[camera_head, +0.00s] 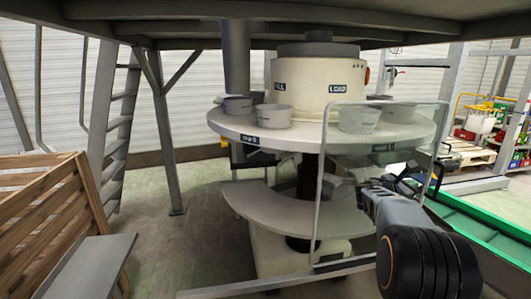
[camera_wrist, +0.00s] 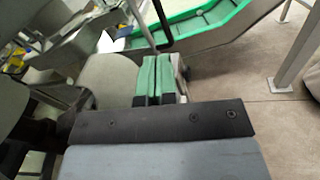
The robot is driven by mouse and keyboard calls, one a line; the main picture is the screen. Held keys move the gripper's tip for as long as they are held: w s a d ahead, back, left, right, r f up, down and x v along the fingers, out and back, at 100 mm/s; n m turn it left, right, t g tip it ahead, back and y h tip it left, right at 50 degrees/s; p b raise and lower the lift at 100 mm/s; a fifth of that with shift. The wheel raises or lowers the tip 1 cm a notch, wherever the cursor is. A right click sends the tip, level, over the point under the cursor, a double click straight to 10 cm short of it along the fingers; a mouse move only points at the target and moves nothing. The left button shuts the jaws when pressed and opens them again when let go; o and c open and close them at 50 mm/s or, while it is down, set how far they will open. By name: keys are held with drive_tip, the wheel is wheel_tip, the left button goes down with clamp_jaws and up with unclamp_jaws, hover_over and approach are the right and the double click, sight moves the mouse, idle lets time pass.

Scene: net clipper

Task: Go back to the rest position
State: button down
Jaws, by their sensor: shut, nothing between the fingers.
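My gripper (camera_wrist: 157,80) shows in the wrist view with its two green-padded fingers together and nothing between them. In the camera_head view my arm reaches in from the lower right, in front of the round machine. My gripper is too small and cluttered there to make out clearly.
A round white table (camera_head: 222,122) carries several grey cups around a central drum (camera_head: 300,88) marked LOAD. A thin-framed guard (camera_head: 319,200) stands at its front right. A wooden crate (camera_head: 40,200) is at left. A green conveyor (camera_head: 480,228) runs at right. Floor is open at left centre.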

drive_tip(key=s+a+f+m+g+y, duration=0.2)
drive_tip(key=s+f+m+g+y, duration=0.15)
drive_tip(key=s+f+m, duration=0.35)
drive_tip(key=s+a+f+m+y+p, duration=0.2)
drive_tip(key=s+a+f+m+y, duration=0.3)
drive_tip(key=a, duration=0.4)
drive_tip(key=s+a+r+m+t+y+p, duration=0.1)
drive_tip(key=s+a+r+m+y+p, duration=0.1)
drive_tip(key=s+a, duration=0.5)
drive_tip(key=s+a+r+m+t+y+p, duration=0.1)
drive_tip(key=s+a+r+m+y+p, duration=0.2)
drive_tip(key=a, duration=1.2)
drive_tip(key=s+m+y, duration=0.2)
drive_tip(key=s+y, duration=0.1)
drive_tip(key=s, duration=0.1)
drive_tip(key=shift+s+a, duration=0.15)
drive_tip(key=shift+a, duration=0.1)
